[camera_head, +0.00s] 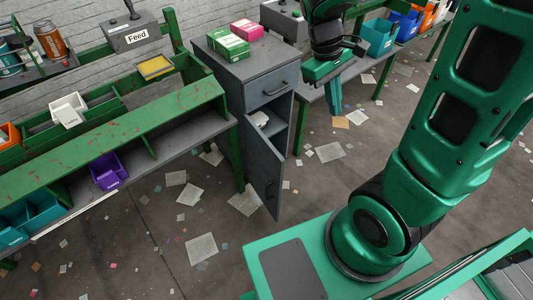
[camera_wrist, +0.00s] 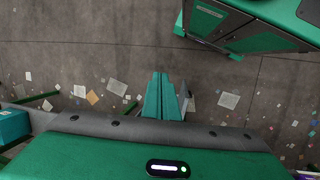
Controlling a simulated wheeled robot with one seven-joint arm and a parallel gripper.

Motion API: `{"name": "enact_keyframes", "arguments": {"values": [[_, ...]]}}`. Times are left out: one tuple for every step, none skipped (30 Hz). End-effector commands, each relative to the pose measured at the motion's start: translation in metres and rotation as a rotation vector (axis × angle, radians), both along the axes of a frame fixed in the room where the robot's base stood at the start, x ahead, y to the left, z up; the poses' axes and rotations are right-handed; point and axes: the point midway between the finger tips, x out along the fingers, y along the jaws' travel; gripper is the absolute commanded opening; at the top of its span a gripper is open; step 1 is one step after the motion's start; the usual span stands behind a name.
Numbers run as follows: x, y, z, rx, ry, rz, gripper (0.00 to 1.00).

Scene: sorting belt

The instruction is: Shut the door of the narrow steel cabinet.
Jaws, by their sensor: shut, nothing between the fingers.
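The narrow grey steel cabinet (camera_head: 233,99) stands in the middle of the head view, at the right end of the green bench. Its lower door (camera_head: 264,168) stands open, swung out toward the front, with a dark handle low on its face. Behind the door the compartment shows a small white item (camera_head: 260,119). The drawer (camera_head: 268,87) above is shut. My gripper (camera_head: 335,108) points down to the right of the cabinet, apart from the door. Its green fingers (camera_wrist: 163,80) are together and empty in the wrist view.
Green (camera_head: 227,44) and pink (camera_head: 247,28) boxes lie on the cabinet top. The green bench (camera_head: 130,122) adjoins on the left. Another bench with coloured bins (camera_head: 379,37) stands behind my gripper. Scattered papers (camera_head: 330,152) lie on the otherwise open floor.

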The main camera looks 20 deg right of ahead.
Motion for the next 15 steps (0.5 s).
{"name": "enact_keyframes", "arguments": {"values": [[0.014, 0.013, -0.011, -0.021, 0.032, 0.087, 0.00], [0.022, 0.020, -0.016, -0.033, 0.048, 0.137, 0.00], [0.031, 0.029, -0.024, -0.048, 0.068, 0.202, 0.00], [0.038, 0.036, -0.029, -0.060, 0.084, 0.251, 0.00], [0.045, 0.043, -0.036, -0.072, 0.100, 0.299, 0.00], [0.053, 0.054, -0.044, -0.088, 0.122, 0.365, 0.00], [0.059, 0.062, -0.050, -0.101, 0.137, 0.414, 0.00], [0.064, 0.070, -0.057, -0.114, 0.154, 0.464, 0.00], [0.071, 0.082, -0.067, -0.131, 0.177, 0.529, 0.00], [0.076, 0.091, -0.074, -0.144, 0.194, 0.581, 0.00], [0.080, 0.100, -0.081, -0.157, 0.210, 0.630, 0.00], [0.085, 0.113, -0.091, -0.175, 0.234, 0.696, 0.00], [0.089, 0.122, -0.099, -0.189, 0.252, 0.744, 0.00], [0.092, 0.132, -0.107, -0.204, 0.269, 0.794, 0.00], [0.095, 0.145, -0.118, -0.222, 0.294, 0.860, 0.00]]}}
